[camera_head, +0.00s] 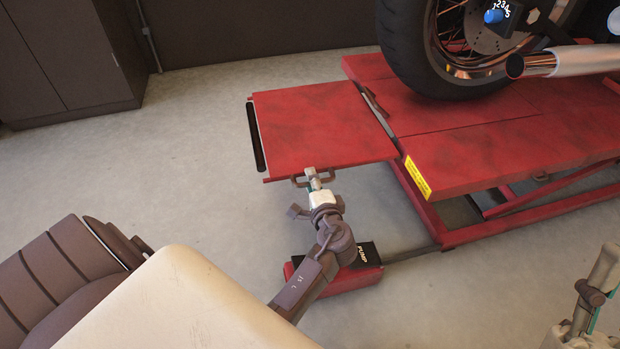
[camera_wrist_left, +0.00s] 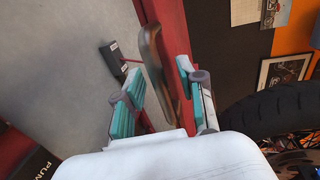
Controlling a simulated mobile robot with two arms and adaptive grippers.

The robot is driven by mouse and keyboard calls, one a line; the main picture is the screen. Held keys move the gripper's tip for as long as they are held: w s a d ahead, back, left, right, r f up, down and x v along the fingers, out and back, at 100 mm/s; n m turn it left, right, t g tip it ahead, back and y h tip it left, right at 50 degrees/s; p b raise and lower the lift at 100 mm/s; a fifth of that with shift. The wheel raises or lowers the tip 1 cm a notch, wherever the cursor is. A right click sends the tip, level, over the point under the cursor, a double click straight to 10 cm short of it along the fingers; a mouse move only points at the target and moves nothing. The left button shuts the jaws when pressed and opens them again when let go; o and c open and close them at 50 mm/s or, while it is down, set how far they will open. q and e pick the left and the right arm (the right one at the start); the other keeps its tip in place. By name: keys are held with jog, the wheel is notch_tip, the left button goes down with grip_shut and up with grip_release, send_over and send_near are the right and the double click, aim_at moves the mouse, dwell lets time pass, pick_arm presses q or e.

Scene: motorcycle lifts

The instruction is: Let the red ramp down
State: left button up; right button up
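The red ramp (camera_head: 318,128) sticks out from the end of the red motorcycle lift (camera_head: 500,150), raised off the floor and about level with the lift's deck. A brown handle (camera_head: 301,183) is on its near edge. My left gripper (camera_head: 312,177) is at this handle. In the left wrist view the handle (camera_wrist_left: 153,62) lies between the two teal-padded fingers (camera_wrist_left: 157,88), nearer the right one. A gap shows beside the left finger, so the gripper is open around the handle. My right gripper (camera_head: 592,290) is partly visible at the lower right; its fingertips are unclear.
A motorcycle wheel (camera_head: 440,50) stands on the lift. A red pump pedal (camera_head: 355,278) marked PUMP lies on the floor under my left arm. A dark cabinet (camera_head: 65,60) stands at the back left. The floor (camera_head: 190,150) left of the ramp is clear.

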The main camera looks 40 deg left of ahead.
pick_arm(q)
grip_shut()
dwell(0.4)
